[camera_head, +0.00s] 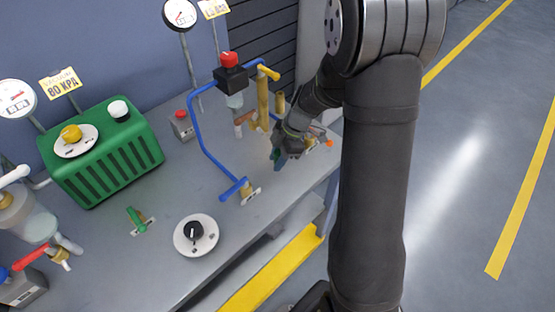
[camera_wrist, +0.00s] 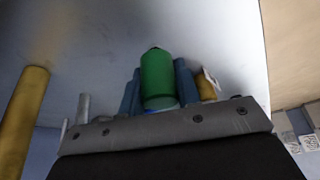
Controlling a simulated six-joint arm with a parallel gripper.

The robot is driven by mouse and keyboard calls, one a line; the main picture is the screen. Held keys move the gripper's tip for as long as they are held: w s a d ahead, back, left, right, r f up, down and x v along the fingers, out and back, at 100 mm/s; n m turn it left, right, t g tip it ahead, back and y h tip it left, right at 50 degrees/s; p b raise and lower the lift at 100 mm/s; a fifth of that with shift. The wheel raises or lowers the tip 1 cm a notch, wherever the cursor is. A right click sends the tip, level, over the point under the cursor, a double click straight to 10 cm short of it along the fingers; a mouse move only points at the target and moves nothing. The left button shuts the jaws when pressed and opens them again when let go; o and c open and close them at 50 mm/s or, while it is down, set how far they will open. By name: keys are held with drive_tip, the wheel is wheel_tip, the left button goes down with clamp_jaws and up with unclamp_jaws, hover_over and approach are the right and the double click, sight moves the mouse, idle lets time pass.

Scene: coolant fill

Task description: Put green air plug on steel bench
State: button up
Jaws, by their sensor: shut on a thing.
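The green air plug (camera_wrist: 158,78) shows in the wrist view as a rounded green cylinder, held between the two blue-grey fingers of my gripper (camera_wrist: 158,90). In the head view my gripper (camera_head: 278,158) is low over the right part of the steel bench (camera_head: 180,178), near its front edge. The plug cannot be made out clearly there, as the fingers and wrist cover it. The bench top also fills the upper part of the wrist view (camera_wrist: 230,45). I cannot tell whether the plug touches the bench.
A brass post (camera_head: 262,100) and blue pipe (camera_head: 205,140) stand close to my gripper. A brass piece (camera_wrist: 207,88) shows behind the fingers. A green ribbed box (camera_head: 105,155), a black dial (camera_head: 195,234) and a green lever (camera_head: 137,219) are leftward. Bare bench lies between.

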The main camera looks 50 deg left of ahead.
drive_tip(key=shift+f, duration=0.55)
drive_tip(key=shift+f, duration=0.15)
drive_tip(key=o, duration=1)
drive_tip(key=v, duration=1.2)
drive_tip(key=shift+d+r, duration=0.1)
drive_tip(key=shift+r, duration=0.1)
